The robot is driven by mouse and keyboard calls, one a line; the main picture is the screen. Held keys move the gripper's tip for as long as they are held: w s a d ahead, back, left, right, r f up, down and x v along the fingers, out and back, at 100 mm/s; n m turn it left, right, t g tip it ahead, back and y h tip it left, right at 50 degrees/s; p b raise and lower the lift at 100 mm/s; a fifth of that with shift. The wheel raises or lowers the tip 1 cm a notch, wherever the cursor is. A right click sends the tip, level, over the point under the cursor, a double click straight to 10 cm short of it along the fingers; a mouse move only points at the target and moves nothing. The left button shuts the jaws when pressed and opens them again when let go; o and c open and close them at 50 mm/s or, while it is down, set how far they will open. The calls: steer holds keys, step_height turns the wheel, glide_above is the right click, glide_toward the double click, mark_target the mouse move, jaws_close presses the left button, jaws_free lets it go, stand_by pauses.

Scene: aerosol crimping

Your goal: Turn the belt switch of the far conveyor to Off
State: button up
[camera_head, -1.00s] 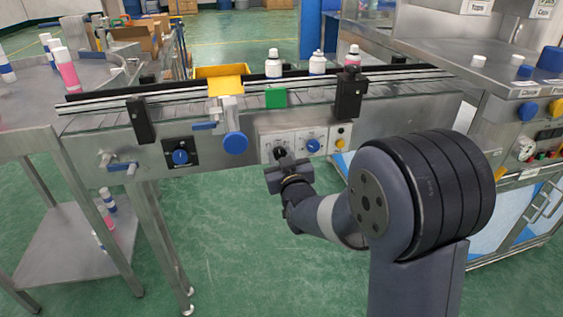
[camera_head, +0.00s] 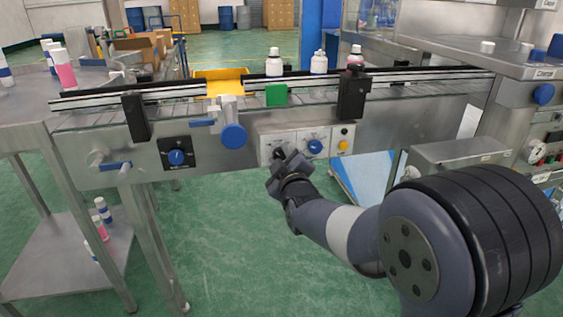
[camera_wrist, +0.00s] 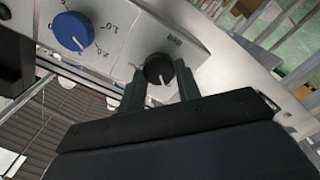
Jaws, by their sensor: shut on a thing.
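A steel conveyor (camera_head: 215,163) runs across the head view with a light control panel (camera_head: 297,136) on its front side. A black belt switch knob (camera_wrist: 158,70) shows on the panel in the wrist view, with a white pointer line on its face. My gripper (camera_wrist: 160,82) has one finger on each side of this knob and is shut on it. The label beside the knob is too small to read. In the head view my gripper (camera_head: 280,155) reaches the left part of the panel, tilted, and mostly hides the knob.
Another blue knob (camera_head: 176,157) is further left. Several bottles (camera_head: 319,63) stand on the belt. Open floor lies below.

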stand_by(0.5)
steer(key=o, duration=1)
steer(key=p+v, duration=0.1)
steer(key=v, duration=0.9)
steer(key=shift+s, duration=0.4)
